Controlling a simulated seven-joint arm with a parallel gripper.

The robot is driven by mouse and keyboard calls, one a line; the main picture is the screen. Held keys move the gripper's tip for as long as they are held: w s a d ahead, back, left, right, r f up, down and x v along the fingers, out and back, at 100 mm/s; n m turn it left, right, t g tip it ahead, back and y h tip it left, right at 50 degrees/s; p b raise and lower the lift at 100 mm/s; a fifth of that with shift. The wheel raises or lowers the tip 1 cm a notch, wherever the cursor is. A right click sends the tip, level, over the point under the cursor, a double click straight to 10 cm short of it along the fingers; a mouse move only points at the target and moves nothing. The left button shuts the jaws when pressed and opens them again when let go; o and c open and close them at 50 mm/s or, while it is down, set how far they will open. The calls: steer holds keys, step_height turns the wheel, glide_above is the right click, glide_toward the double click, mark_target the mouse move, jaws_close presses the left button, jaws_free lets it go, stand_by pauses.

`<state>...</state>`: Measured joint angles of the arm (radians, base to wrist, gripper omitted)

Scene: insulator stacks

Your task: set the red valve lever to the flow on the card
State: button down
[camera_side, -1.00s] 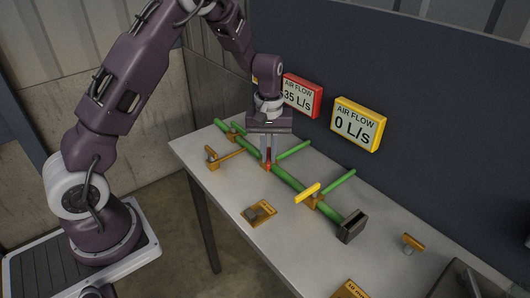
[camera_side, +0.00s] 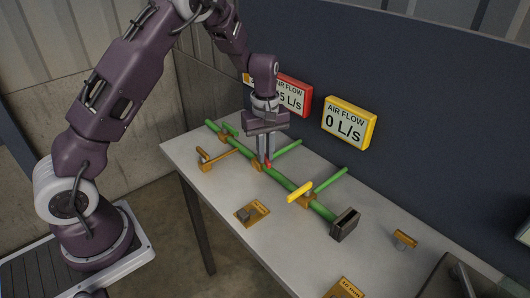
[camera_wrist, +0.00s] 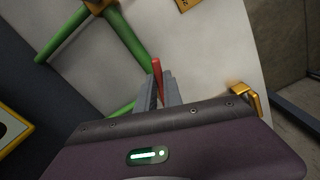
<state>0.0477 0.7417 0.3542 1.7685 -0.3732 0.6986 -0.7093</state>
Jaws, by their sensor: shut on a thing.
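The red valve lever (camera_side: 268,163) sits on the green pipe (camera_side: 285,181) near its middle. My gripper (camera_side: 264,160) points down over it, with its fingers shut on the lever. In the wrist view the red lever (camera_wrist: 157,70) stands out from between the two grey fingers (camera_wrist: 160,92). The red-framed air flow display (camera_side: 294,95) on the wall is partly hidden by my arm; its end reads "L/s", and the leading digit is covered. An orange card (camera_side: 343,289) is cut off at the bottom edge; its text is too small to read surely.
A yellow lever (camera_side: 300,192) sits farther right on the pipe, below a yellow-framed display (camera_side: 349,123) reading 0 L/s. A black end block (camera_side: 344,224) closes the pipe. An orange plate (camera_side: 252,211) and an orange fitting (camera_side: 404,239) lie on the grey table (camera_side: 290,240).

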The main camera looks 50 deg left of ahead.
steer(key=shift+r, duration=0.1)
steer(key=c, duration=1.5)
jaws_free()
step_height(320, 180, up, 7)
steer(key=shift+r, duration=0.1)
steer(key=s+d+r+m+t+h, duration=0.1)
steer(key=s+d+r+m, duration=0.2)
steer(key=s+r, duration=0.4)
steer(key=s+d+r+m+t, duration=0.2)
steer(key=s+d+r+m, duration=0.15)
steer(key=s+r, duration=0.35)
steer(key=s+m+t, duration=0.1)
steer(key=s+m, duration=0.1)
steer(key=s, duration=0.2)
steer(key=s+d+m, duration=0.1)
steer(key=s+m, duration=0.2)
steer(key=s, duration=0.2)
steer(key=s+m+t+y, duration=0.1)
steer(key=s+m, duration=0.1)
steer(key=s, duration=0.3)
steer(key=shift+d+m+t, duration=0.25)
steer(key=shift+t, duration=0.05)
